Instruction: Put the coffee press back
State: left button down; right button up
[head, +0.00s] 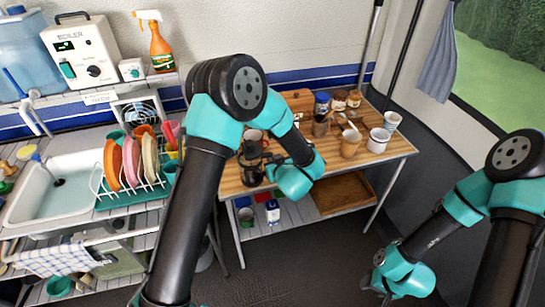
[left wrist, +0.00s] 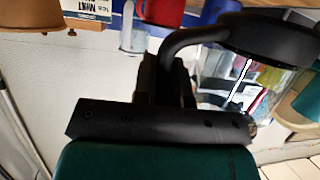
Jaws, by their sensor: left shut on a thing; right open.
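The coffee press (head: 251,172), dark with a glass body, is at the left end of the wooden table (head: 330,172). My left gripper (head: 270,160) is shut on its black handle. In the left wrist view the jaws (left wrist: 170,80) close on the handle of the press (left wrist: 270,38), and its clear glass body shows beside them. I cannot tell whether the press touches the tabletop. My right gripper (head: 377,270) is open and empty, low over the floor at the right, away from the table.
Several jars and cups, with a tan cup (head: 350,145) and a white cup (head: 378,140), crowd the table's right half. A lower shelf holds a wooden tray (head: 343,193). A dish rack (head: 130,185) with plates and a sink (head: 55,185) are at the left.

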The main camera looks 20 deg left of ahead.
pick_arm(q)
jog(key=w+a, duration=0.2)
jog(key=w, duration=0.5)
jog(key=shift+w+f, duration=0.2)
jog(key=shift+f, duration=0.15)
jog(key=shift+f, duration=1.75)
jog(key=c, duration=1.2)
grip_release()
jog(key=shift+f, duration=0.15)
jog(key=shift+o, duration=0.2)
